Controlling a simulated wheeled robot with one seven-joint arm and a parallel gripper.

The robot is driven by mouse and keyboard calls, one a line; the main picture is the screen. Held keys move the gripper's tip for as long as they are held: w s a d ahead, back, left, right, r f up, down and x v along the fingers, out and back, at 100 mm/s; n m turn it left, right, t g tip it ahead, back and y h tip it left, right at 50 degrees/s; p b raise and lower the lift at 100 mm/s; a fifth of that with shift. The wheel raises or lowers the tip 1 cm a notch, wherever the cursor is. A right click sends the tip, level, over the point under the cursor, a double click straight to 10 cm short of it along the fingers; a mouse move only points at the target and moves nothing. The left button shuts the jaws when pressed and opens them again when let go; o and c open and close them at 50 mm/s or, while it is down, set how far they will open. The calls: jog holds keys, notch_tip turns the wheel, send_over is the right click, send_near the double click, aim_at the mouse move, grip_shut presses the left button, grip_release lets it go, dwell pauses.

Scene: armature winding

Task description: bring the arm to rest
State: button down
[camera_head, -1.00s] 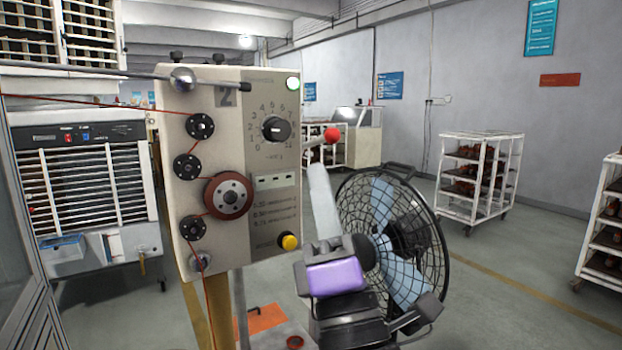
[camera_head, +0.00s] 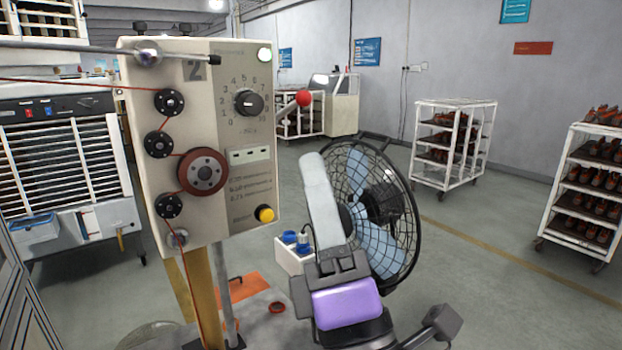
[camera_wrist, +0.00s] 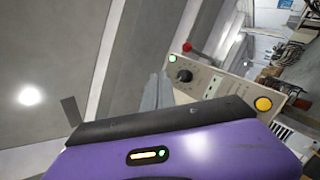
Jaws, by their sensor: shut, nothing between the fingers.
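My gripper (camera_head: 314,165) points upward in the head view, its pale grey fingers shut and empty. My purple-and-black wrist housing is below them. The fingers are to the right of the beige winding panel (camera_head: 222,135), in front of the fan (camera_head: 375,215), and appear clear of the panel. In the wrist view my gripper (camera_wrist: 157,82) shows as a pale grey shape beyond the dark bar, with the tilted panel (camera_wrist: 222,92) behind it.
A red wire (camera_head: 60,82) runs to black pulleys and a red-brown wheel (camera_head: 202,171) on the panel. A metal rod (camera_head: 70,44) crosses at upper left. A small box with blue sockets (camera_head: 295,243) is behind my gripper. Shelf carts (camera_head: 585,190) stand right; open floor (camera_head: 500,225) lies between.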

jog(key=s+d+f+m+g+h, duration=0.1)
jog(key=s+d+f+m+h, duration=0.15)
jog(key=f+m, duration=0.45)
jog(key=s+d+f+m+g+h, duration=0.1)
jog(key=s+d+f+m, duration=0.3)
jog(key=f+m, duration=0.35)
jog(key=s+d+f+m+g+h, duration=0.1)
jog(key=s+d+f+m+h, duration=0.15)
jog(key=f+m, duration=0.45)
jog(key=s+d+f+m+g+h, duration=0.1)
jog(key=s+d+f+g, duration=0.3)
jog(key=s+f, duration=0.5)
jog(key=s+d+f+m+g, duration=0.3)
jog(key=s+f, duration=0.6)
jog(key=s, duration=0.4)
jog(key=shift+s+d+g+h, duration=0.3)
jog(key=shift+d+g+h, duration=0.15)
jog(key=shift+d, duration=0.55)
